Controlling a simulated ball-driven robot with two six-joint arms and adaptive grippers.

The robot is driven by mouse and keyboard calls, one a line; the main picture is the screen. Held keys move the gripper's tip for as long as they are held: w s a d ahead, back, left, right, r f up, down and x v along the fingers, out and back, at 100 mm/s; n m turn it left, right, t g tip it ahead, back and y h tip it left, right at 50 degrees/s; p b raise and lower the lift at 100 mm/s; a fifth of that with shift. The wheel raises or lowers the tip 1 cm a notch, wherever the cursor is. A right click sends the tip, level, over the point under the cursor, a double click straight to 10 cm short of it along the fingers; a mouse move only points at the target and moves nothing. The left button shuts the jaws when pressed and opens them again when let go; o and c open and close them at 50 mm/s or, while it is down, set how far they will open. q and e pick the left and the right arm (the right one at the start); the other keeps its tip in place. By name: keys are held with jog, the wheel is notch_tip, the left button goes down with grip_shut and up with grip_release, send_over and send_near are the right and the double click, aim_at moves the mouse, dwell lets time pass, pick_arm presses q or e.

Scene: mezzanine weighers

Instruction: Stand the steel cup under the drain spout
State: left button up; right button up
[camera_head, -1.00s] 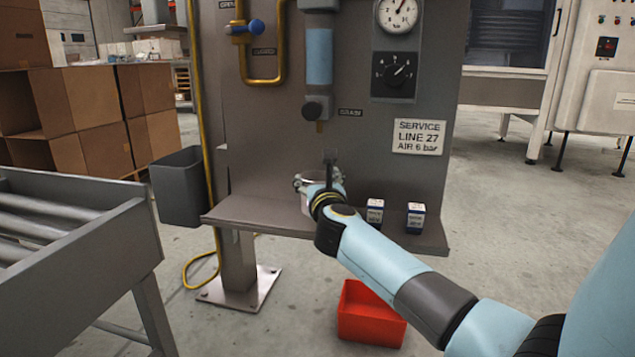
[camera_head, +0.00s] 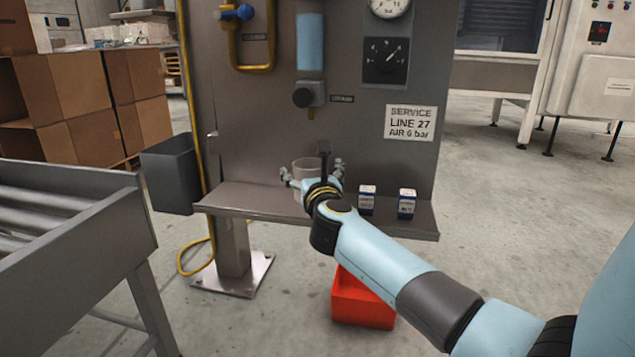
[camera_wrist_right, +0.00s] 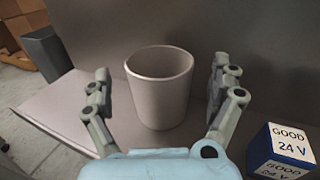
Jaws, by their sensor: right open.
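The steel cup (camera_head: 304,166) stands upright on the grey shelf (camera_head: 250,202) of the service panel, below the drain spout (camera_head: 311,113). In the head view my right wrist hides its lower part. In the right wrist view the cup (camera_wrist_right: 160,88) stands between the spread fingers of my right gripper (camera_wrist_right: 163,85), with gaps on both sides. My right gripper (camera_head: 312,172) is open and holds nothing. The cup looks roughly under the spout, slightly left in the head view; exact alignment in depth cannot be told. My left gripper is not in view.
A dark bin (camera_head: 170,174) hangs left of the shelf. A red crate (camera_head: 362,300) sits on the floor below. A roller conveyor (camera_head: 85,210) is at left.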

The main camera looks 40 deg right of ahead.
jog(key=s+a+f+n+y+p, duration=0.1)
jog(key=s+a+f+n+y, duration=0.3)
jog(key=s+a+n, duration=0.6)
jog(key=s+a+f+n+y, duration=0.2)
jog(key=s+a+n+y, duration=0.3)
jog(key=s+n, duration=0.8)
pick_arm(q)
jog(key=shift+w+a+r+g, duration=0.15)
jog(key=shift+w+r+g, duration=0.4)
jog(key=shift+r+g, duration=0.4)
pick_arm(e)
jog(key=s+f+n+g, duration=0.4)
jog(key=s+n, duration=0.4)
jog(key=n, duration=0.1)
jog(key=s+f+n+g, duration=0.3)
jog(key=s+f+n, duration=0.1)
jog(key=s+n, duration=0.4)
jog(key=shift+d+n+g+h, duration=0.2)
jog(key=shift+n+g+h, duration=0.15)
jog(key=shift+n, duration=0.85)
pick_arm(q)
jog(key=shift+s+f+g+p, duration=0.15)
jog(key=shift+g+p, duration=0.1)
jog(key=shift+p, duration=0.3)
